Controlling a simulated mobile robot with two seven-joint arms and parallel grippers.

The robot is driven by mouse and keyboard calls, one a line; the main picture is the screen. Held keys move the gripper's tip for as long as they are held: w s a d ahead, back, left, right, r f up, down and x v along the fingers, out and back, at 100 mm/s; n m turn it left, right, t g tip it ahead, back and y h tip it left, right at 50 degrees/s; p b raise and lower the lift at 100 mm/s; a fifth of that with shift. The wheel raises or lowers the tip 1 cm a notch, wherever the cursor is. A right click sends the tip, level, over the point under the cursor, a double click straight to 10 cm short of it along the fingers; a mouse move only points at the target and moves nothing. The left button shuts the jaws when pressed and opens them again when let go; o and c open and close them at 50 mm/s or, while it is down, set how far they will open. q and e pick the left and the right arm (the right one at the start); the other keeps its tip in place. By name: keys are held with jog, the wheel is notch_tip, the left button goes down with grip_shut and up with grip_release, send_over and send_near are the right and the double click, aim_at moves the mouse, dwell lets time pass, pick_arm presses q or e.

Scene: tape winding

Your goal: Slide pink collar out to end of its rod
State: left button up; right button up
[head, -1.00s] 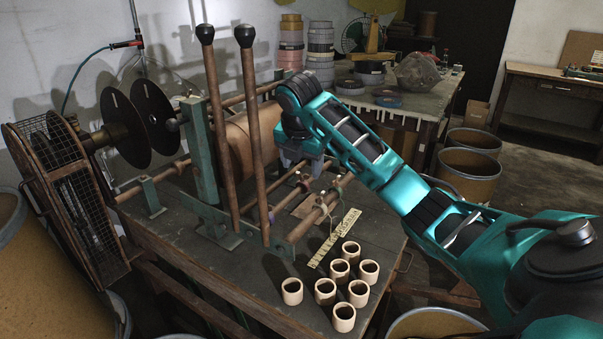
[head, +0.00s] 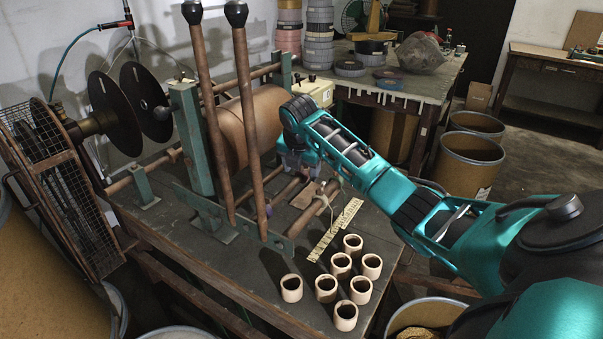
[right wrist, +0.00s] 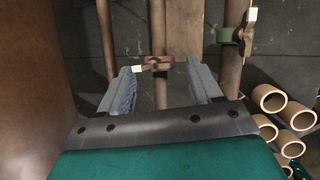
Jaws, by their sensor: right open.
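In the right wrist view a dull pinkish-red collar (right wrist: 158,62) sits around a brown rod (right wrist: 160,92), with a pale-tipped screw pointing left. My right gripper (right wrist: 161,70) is open, its two grey fingers apart on either side of that rod, with the collar between the fingertips. I cannot tell whether either finger touches it. In the head view my right gripper (head: 296,160) hangs low over the rods beside the large brown drum (head: 250,125), and hides most of this collar. My left gripper is not in view.
A green collar (right wrist: 232,36) sits on the neighbouring rod at right. Several cream rings (head: 326,288) stand on the bench near a yellow ruler (head: 333,230). Two tall black-knobbed levers (head: 250,130) rise left of my right gripper. A flanged reel (head: 115,110) is further left.

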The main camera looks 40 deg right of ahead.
jog(key=shift+x, duration=1.35)
jog(key=shift+c, duration=0.2)
grip_shut()
